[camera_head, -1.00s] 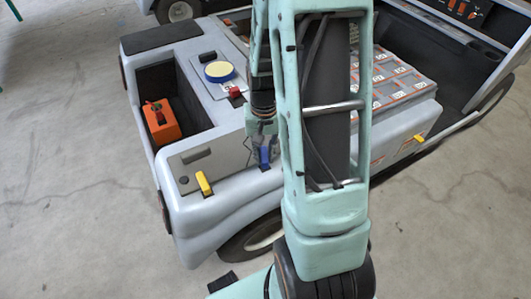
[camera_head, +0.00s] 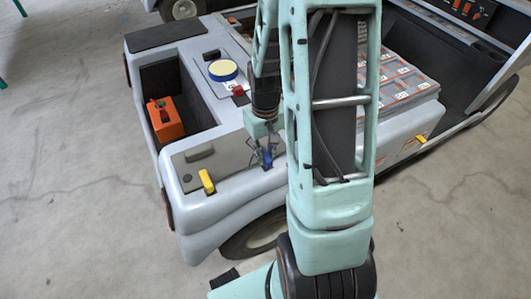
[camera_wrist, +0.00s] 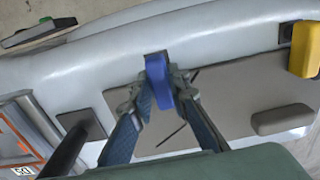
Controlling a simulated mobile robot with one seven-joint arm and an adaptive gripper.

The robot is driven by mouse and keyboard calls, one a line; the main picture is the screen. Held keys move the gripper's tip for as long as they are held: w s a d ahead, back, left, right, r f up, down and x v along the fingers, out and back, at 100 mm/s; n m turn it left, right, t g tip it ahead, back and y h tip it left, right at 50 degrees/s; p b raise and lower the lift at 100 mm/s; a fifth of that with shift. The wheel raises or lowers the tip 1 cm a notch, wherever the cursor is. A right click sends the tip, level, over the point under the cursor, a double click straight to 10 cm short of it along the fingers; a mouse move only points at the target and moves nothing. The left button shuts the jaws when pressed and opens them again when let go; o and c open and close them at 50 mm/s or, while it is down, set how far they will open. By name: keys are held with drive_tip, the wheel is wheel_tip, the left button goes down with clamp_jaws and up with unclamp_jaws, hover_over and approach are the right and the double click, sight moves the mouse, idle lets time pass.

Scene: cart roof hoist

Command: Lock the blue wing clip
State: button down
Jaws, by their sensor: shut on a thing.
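The blue wing clip (camera_head: 267,158) sits on the grey panel at the cart's near edge. It also shows in the wrist view (camera_wrist: 158,82), upright between my fingertips. My gripper (camera_head: 264,152) reaches down over it, and in the wrist view my gripper (camera_wrist: 160,95) has one finger on each side, shut on the clip. My arm passes just to the right of the clip in the head view. The base of the clip is partly hidden by the fingers.
A yellow clip (camera_head: 207,181) stands left of the blue one on the same panel (camera_head: 232,150). Another yellow clip (camera_head: 421,138) is at right.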

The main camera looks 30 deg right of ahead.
sight(265, 155)
drive_tip(key=c, duration=1.8)
unclamp_jaws()
drive_tip(key=shift+c, duration=0.2)
wheel_tip(265, 155, up, 12)
